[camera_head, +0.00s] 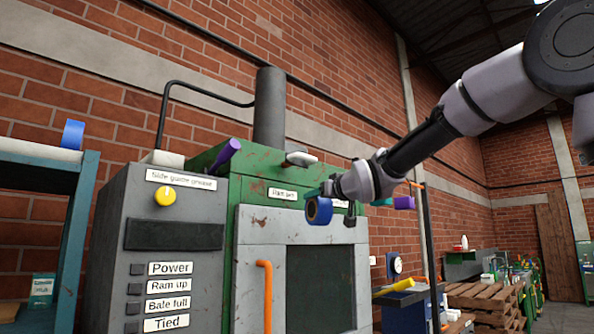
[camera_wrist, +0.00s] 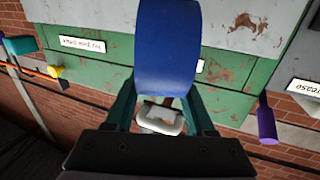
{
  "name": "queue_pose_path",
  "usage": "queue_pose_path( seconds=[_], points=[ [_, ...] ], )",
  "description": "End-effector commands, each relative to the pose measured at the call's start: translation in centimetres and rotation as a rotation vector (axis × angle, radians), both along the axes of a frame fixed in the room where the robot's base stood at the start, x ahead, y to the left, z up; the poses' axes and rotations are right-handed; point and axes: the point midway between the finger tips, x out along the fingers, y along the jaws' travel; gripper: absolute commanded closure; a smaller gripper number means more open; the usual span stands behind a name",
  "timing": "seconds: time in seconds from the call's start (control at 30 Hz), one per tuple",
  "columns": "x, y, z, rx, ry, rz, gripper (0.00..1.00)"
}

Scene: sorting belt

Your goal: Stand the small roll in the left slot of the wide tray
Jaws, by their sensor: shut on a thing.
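My gripper (camera_head: 326,197) is shut on a blue roll (camera_head: 319,211) with a brownish core, held in the air in front of the green machine. In the wrist view the roll (camera_wrist: 167,48) stands up between the two dark green fingers (camera_wrist: 160,103). I cannot tell which roll is the small one by size alone. I cannot make out the wide tray or its slots in either view.
The green machine (camera_head: 262,190) with its grey door and purple handle (camera_head: 226,154) stands close behind my gripper. A grey control box (camera_head: 155,250) with a yellow knob is left of it. The teal shelf (camera_head: 88,190) is at the far left. Wooden pallets (camera_head: 490,300) lie at the right.

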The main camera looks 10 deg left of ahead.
Motion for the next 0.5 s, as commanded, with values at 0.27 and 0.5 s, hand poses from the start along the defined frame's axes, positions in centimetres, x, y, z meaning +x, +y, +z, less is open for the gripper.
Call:
queue_pose_path(
  seconds=[0.27, 0.5],
  points=[
    [4.6, -9.8, -13.1, -0.006, 0.013, -0.171, 1.00],
    [9.0, -19.1, -25.4, -0.006, 0.016, -0.335, 1.00]
  ],
)
